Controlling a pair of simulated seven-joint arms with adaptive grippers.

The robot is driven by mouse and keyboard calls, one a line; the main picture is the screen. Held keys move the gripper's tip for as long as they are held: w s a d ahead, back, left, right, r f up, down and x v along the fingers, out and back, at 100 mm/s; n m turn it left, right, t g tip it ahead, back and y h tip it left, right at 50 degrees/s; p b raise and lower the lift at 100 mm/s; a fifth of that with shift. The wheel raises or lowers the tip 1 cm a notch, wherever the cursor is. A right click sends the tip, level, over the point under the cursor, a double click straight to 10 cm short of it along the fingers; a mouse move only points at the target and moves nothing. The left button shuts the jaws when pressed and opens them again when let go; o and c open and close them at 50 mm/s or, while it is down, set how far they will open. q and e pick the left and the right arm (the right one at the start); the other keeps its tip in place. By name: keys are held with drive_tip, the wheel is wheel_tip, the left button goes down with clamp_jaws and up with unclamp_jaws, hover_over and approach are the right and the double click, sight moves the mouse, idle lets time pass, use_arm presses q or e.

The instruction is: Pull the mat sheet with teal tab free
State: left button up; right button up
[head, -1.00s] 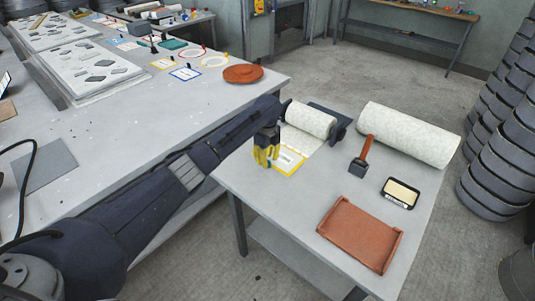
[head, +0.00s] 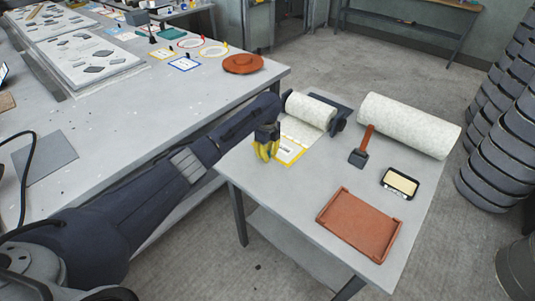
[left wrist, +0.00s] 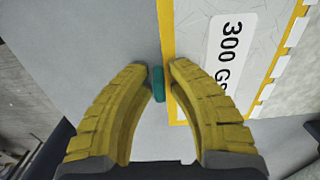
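The mat sheet (head: 288,150) is white with a yellow border and a label. It lies at the left edge of the small table, in front of a white roll (head: 311,110). In the left wrist view the sheet (left wrist: 255,30) shows a label starting "300 G". The small teal tab (left wrist: 158,84) shows at the sheet's yellow edge, between my left fingertips. My left gripper (left wrist: 162,67) is open, with a gap around the tab; I cannot tell any contact. In the head view the left gripper (head: 266,152) is over the sheet's near-left side and hides the tab. My right gripper is not in view.
On the small table are a large white roll (head: 410,125), a red-handled brush (head: 363,148), a black-framed pad (head: 399,183) and a brown tray (head: 358,226). A long grey table (head: 150,110) stands to the left. The small table's near left is clear.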

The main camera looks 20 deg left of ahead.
sight(246, 175)
use_arm(q)
clamp_jaws()
drive_tip(key=shift+s+a, duration=0.65)
drive_tip(key=shift+s, duration=0.8)
drive_tip(key=shift+s+a, duration=0.65)
drive_tip(key=shift+s, duration=0.8)
drive_tip(key=shift+s+a, duration=0.65)
drive_tip(key=shift+s, duration=0.8)
drive_tip(key=shift+s+a, duration=0.1)
drive_tip(key=shift+s, duration=0.2)
drive_tip(key=shift+s+a, duration=0.25)
drive_tip(key=shift+s, duration=0.3)
drive_tip(key=shift+s+a, duration=0.25)
drive_tip(key=shift+s, duration=0.3)
drive_tip(key=shift+r, duration=0.15)
drive_tip(key=shift+r, duration=2.35)
